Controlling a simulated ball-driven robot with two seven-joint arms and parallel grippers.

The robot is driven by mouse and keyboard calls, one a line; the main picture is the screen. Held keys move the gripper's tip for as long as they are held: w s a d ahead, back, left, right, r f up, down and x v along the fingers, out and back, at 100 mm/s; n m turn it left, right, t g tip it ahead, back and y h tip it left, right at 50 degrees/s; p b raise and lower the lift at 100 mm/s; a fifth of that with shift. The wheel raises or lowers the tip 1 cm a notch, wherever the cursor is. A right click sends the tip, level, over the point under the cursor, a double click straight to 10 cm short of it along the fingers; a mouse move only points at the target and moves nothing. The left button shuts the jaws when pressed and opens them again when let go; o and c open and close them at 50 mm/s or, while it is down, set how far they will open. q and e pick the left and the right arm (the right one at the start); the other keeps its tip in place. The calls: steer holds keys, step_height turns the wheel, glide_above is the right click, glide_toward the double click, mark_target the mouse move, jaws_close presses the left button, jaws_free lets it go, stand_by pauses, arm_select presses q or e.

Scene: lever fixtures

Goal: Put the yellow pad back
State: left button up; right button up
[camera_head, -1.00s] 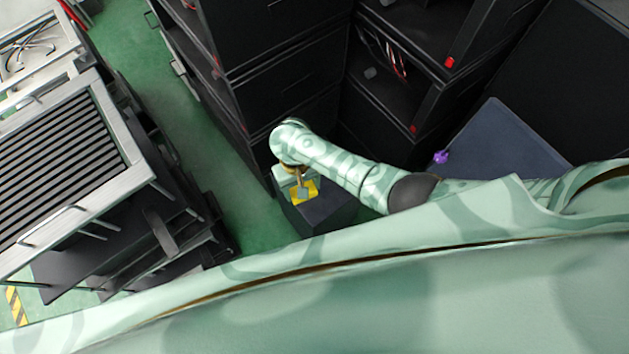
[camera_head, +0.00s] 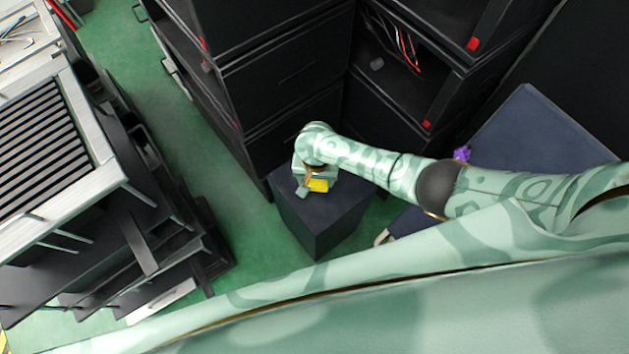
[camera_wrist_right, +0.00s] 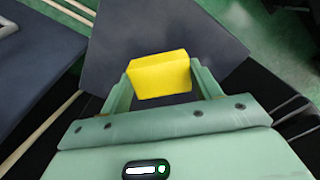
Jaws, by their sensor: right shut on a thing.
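The yellow pad (camera_head: 318,185) is a small block. In the right wrist view the yellow pad (camera_wrist_right: 160,76) sits between both fingers. My right gripper (camera_wrist_right: 163,82) is shut on it. In the head view my right gripper (camera_head: 312,180) is over the top of a dark box-shaped stand (camera_head: 328,215), with the pad by its fingers. The stand's dark top (camera_wrist_right: 150,40) shows beyond the pad in the wrist view. I cannot tell whether the pad touches the stand. My left gripper is not in view.
Black cabinets (camera_head: 285,75) stand behind the stand. A dark blue flat surface (camera_head: 540,130) with a purple item (camera_head: 461,154) lies to the right. A metal rack (camera_head: 60,150) is at the left. Green floor (camera_head: 170,120) lies open between rack and cabinets.

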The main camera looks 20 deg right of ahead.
mark_target(316, 181)
steer(key=shift+w+d+f, duration=0.2)
steer(key=shift+w+f, duration=0.2)
steer(key=shift+f, duration=0.15)
steer(key=f+b, duration=0.1)
steer(key=f, duration=0.1)
steer(key=f+b, duration=0.1)
steer(key=b, duration=0.1)
steer(key=shift+w+d+f, duration=0.2)
steer(key=shift+f, duration=0.2)
steer(key=shift+c, duration=0.8)
steer(key=shift+r, duration=0.2)
steer(key=o, duration=1.1)
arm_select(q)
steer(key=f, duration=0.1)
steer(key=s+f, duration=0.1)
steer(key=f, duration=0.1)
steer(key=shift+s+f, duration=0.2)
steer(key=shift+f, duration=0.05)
arm_select(e)
step_height(316, 181, up, 12)
steer(key=p, duration=0.8)
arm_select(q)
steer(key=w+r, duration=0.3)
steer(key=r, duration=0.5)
